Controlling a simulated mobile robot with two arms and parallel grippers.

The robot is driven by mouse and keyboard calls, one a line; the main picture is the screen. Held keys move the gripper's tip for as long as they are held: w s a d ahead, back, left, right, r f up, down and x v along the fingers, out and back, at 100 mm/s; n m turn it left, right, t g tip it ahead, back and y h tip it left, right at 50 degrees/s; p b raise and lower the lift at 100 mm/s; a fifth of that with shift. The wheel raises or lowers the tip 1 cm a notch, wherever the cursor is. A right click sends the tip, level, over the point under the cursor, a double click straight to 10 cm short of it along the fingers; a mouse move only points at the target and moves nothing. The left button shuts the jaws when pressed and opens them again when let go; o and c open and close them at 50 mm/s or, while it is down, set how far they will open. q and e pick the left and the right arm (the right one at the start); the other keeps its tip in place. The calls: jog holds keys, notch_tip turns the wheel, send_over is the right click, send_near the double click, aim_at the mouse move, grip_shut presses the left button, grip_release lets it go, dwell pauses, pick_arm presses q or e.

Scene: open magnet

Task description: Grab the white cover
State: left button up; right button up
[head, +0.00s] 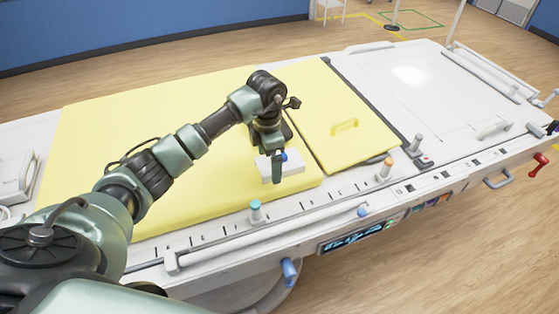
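A flat white panel (405,82) that looks like the white cover lies on the right part of the long white table, with a white handle (494,130) near its front right corner. My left gripper (279,168) points down over the front edge of the yellow area, well to the left of the white panel. A small white block (266,167) shows right at the gripper fingers. I cannot tell whether the fingers touch it or whether they are open. My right gripper is not in view.
A yellow panel (365,95) with a yellow handle (345,127) lies between the gripper and the white panel. A larger yellow surface (95,135) covers the left. A teal-topped knob (255,211) and an orange-topped knob (384,168) stand along the front edge.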

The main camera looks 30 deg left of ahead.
pick_arm(q)
jog(key=c, duration=1.2)
jog(key=shift+r, duration=0.1)
jog(key=shift+c, duration=0.2)
